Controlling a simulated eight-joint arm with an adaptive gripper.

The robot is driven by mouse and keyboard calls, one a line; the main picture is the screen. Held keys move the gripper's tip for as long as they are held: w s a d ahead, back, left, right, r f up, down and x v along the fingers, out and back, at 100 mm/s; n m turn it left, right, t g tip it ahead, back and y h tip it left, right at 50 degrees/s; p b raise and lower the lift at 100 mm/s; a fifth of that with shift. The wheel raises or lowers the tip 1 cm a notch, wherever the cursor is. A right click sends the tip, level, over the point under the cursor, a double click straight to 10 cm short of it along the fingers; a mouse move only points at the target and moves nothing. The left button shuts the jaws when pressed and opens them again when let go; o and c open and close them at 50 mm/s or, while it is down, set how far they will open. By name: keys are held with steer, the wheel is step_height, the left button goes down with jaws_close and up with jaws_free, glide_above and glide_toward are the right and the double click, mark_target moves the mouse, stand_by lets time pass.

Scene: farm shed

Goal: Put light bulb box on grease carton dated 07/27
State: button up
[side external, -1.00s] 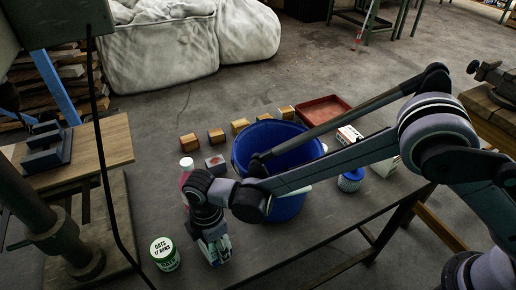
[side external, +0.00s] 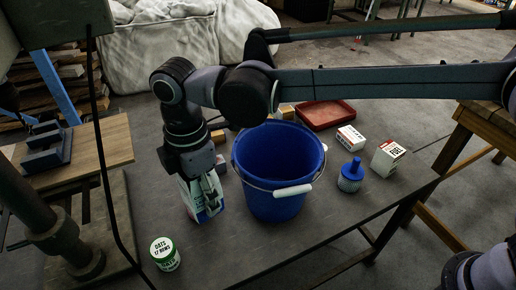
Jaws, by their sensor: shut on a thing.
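My gripper (side external: 205,190) points down left of the blue bucket, with its fingers shut on a white box with blue and red marks (side external: 207,212). The box looks like the light bulb box, but its print is too small to read. It is partly hidden by the fingers and seems just above the table. Two white cartons stand right of the bucket: a smaller one with a red edge (side external: 350,138) and a larger one with dark and red print (side external: 388,157). I cannot read a date on either, so which is the 07/27 grease carton is unclear.
The blue bucket (side external: 279,178) stands between my gripper and the cartons. A blue-capped jar (side external: 351,176), a red tray (side external: 325,114) and a green-white oats tin (side external: 165,254) are on the table (side external: 245,240). Small wooden-looking blocks (side external: 286,111) stand behind the bucket, partly hidden.

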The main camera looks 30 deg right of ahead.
step_height(320, 180, up, 4)
steer(key=shift+f, duration=0.1)
steer(key=w+d+m, duration=0.4)
steer(key=w+d, duration=0.2)
steer(key=d, duration=0.5)
steer(key=w+d+m, duration=0.3)
steer(key=w+d, duration=0.3)
steer(key=d, duration=0.6)
steer(key=w+d+m, duration=0.4)
steer(key=w+d, duration=0.1)
steer(key=d, duration=0.6)
steer(key=d+m, duration=0.4)
steer(key=d, duration=1.1)
steer(key=shift+d, duration=0.15)
steer(key=s+d+m, duration=0.1)
steer(key=d, duration=0.5)
steer(key=s+d+m, duration=0.2)
steer(key=d, duration=0.3)
steer(key=s+d+m, duration=0.2)
steer(key=d, duration=0.4)
steer(key=shift+s+d+f, duration=0.1)
steer(key=shift+s+d, duration=0.1)
steer(key=shift+d, duration=0.15)
glide_above(352, 134)
steer(key=shift+m, duration=0.3)
step_height(352, 134, down, 18)
steer(key=shift+r, duration=0.1)
steer(key=shift+f, duration=2.15)
steer(key=shift+c, duration=0.2)
